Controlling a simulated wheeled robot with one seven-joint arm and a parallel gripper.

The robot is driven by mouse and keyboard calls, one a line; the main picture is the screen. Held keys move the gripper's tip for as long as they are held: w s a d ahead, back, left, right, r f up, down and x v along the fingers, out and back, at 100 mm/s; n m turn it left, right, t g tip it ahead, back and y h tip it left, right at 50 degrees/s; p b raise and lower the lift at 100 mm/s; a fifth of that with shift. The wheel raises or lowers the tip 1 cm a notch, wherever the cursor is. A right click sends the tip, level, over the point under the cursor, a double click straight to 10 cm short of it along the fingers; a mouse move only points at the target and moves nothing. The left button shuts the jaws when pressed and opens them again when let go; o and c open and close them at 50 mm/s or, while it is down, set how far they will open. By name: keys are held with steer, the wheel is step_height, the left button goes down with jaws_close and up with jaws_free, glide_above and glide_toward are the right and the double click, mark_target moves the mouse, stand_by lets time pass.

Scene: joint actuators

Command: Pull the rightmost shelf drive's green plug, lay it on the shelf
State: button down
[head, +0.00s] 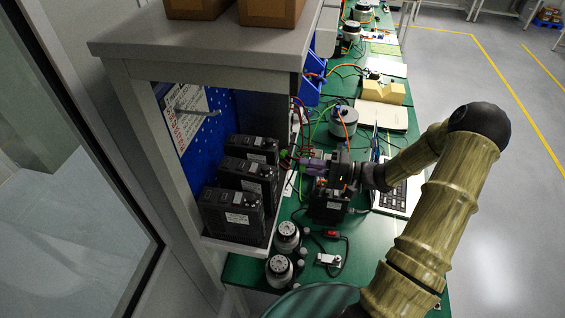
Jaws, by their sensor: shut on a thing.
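Three black drives stand in a row on the shelf: a far one (252,148), a middle one (247,174) and a near one (232,215). My gripper (299,160), with purple fingers, reaches in from the right at the far drive's right side. It is shut on a small green plug (284,154) close to that drive's right edge. The plug is tiny here, and I cannot tell whether it still sits in the drive or is just clear of it. The shelf (240,246) shows as a pale edge along the drives' front.
A grey upper board (205,45) with cardboard boxes hangs over the drives. Two round motors (287,236) stand on the green bench (350,255) near the shelf. Red, orange and green cables run behind my gripper.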

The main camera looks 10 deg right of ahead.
mark_target(286, 170)
steer(key=shift+s+d, duration=0.15)
steer(key=shift+d, duration=0.15)
steer(key=w+d+n+t+h+b, duration=0.1)
steer(key=w+n+t+b, duration=0.15)
steer(key=n+b, duration=1)
steer(key=w+d+n+t+h+b, duration=0.1)
steer(key=w+n+b, duration=0.2)
steer(key=b, duration=1.8)
steer(key=shift+g, duration=0.25)
steer(key=w+a+f+b, duration=0.1)
steer(key=a+f+b, duration=0.1)
steer(key=b, duration=0.1)
steer(key=w+a+f+b, duration=0.1)
steer(key=a+f+b, duration=0.1)
steer(key=a+b, duration=0.1)
steer(key=w+a+f+b, duration=0.1)
steer(key=a+b, duration=0.1)
steer(key=b, duration=0.3)
steer(key=shift+a+f, duration=0.3)
steer(key=shift+f, duration=0.1)
step_height(286, 170, down, 2)
steer(key=b, duration=0.3)
